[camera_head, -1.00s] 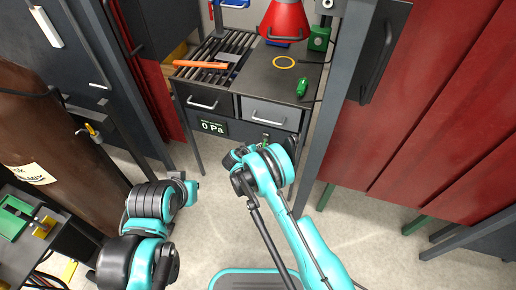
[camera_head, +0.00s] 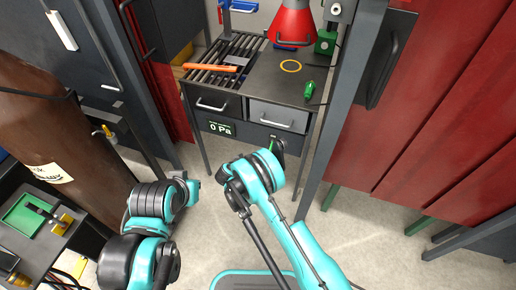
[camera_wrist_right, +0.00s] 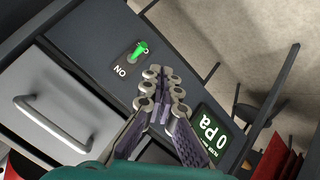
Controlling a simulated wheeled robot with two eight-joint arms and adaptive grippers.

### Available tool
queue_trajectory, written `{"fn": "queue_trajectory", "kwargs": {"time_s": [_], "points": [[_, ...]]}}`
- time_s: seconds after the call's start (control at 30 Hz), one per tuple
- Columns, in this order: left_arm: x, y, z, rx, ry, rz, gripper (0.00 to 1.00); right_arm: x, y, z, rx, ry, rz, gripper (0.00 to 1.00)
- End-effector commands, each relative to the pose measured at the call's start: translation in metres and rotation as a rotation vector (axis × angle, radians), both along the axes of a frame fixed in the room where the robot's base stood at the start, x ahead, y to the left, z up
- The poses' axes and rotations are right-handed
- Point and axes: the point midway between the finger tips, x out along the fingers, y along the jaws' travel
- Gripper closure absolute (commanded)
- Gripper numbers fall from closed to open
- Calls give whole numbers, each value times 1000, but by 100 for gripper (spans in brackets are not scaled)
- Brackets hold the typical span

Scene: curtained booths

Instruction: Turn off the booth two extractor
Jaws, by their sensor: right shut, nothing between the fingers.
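The extractor switch is a green lever (camera_wrist_right: 139,50) on a dark plate on the bench's front panel, with an ON label. In the right wrist view the lever leans away from ON; the other label is partly covered. The green lever also shows in the head view (camera_head: 274,146), beside my right wrist. A pressure display (camera_wrist_right: 212,128) reads 0 Pa; it shows in the head view too (camera_head: 220,128). My right gripper (camera_wrist_right: 163,76) is shut and empty, its tips close to the switch plate; contact cannot be told. My left arm is folded low, its fingers not visible.
The bench top (camera_head: 281,82) carries a slotted grille, an orange tool (camera_head: 211,68) and a green clip (camera_head: 309,90). A red hood (camera_head: 291,22) hangs above. A brown cylinder (camera_head: 38,140) stands left. A booth post is close on the right. Floor before the bench is clear.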

Motion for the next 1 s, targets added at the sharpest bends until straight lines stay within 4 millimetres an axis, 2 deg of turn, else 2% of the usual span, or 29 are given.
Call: {"fn": "queue_trajectory", "kwargs": {"time_s": [0.1,0.23,0.83,0.93,1.0], "points": [[0,0,5,0,0,0,100,-14,8,-3,-1,1,3,100],[0,0,6,0,0,0,100,-22,12,-5,0,0,2,100],[0,0,6,0,0,0,100,-23,12,-6,0,1,1,100],[0,0,6,0,0,0,100,-20,9,6,5,9,-1,100],[0,0,6,0,0,0,100,-16,3,24,16,23,-4,100]]}}
